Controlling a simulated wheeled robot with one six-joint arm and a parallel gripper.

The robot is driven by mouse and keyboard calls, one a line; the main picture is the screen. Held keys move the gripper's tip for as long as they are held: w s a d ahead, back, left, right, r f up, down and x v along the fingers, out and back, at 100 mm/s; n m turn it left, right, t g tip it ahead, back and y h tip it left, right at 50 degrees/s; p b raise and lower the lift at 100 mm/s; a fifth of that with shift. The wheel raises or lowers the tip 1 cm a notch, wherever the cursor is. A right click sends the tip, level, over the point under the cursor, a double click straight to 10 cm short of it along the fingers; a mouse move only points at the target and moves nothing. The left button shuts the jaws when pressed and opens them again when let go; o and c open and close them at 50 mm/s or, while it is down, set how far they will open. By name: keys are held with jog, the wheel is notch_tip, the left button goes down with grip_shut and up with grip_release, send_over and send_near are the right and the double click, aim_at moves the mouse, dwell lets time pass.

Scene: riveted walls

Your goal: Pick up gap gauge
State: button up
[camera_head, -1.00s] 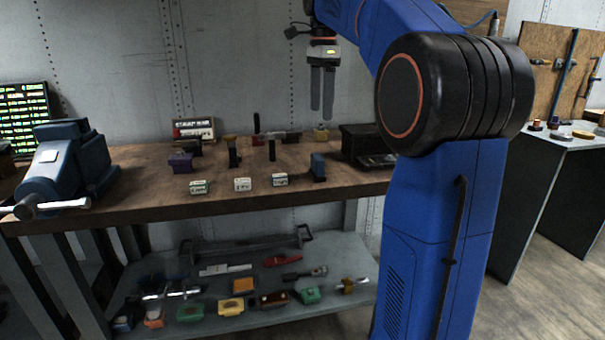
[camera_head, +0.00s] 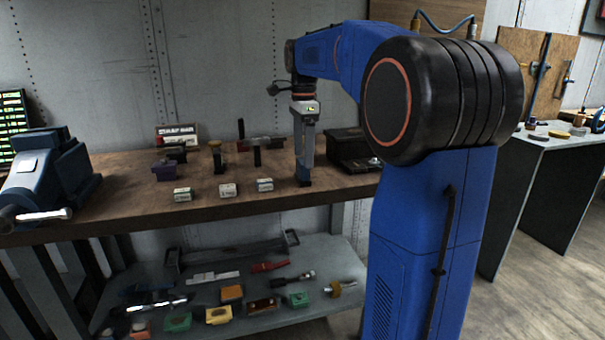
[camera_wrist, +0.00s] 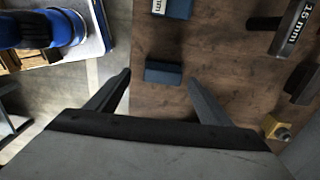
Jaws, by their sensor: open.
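No label names the gap gauge; a small dark blue block (camera_wrist: 163,72) lies on the wooden bench between my fingertips in the wrist view. My gripper (camera_wrist: 159,78) is open around its outline, and no contact shows. In the head view my gripper (camera_head: 304,158) points straight down at the bench's front right, mostly covering the block there. A black T-shaped tool marked 15 mm (camera_wrist: 295,25) stands at the upper right of the wrist view. Another blue block with a white label (camera_wrist: 174,8) is at the top edge.
White-labelled blocks (camera_head: 228,190) stand along the bench front, left of my gripper. Upright T-shaped tools (camera_head: 256,150) stand behind them. A dark box (camera_head: 347,147) is close on the right. A blue vise (camera_head: 48,172) is far left. A brass-coloured piece (camera_wrist: 275,127) is at lower right in the wrist view.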

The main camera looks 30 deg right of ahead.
aim_at(303, 172)
jog(key=shift+w+f, duration=0.15)
jog(key=shift+f, duration=1.15)
jog(key=shift+w+f, duration=0.1)
jog(key=shift+f, duration=1.2)
jog(key=c, duration=1.3)
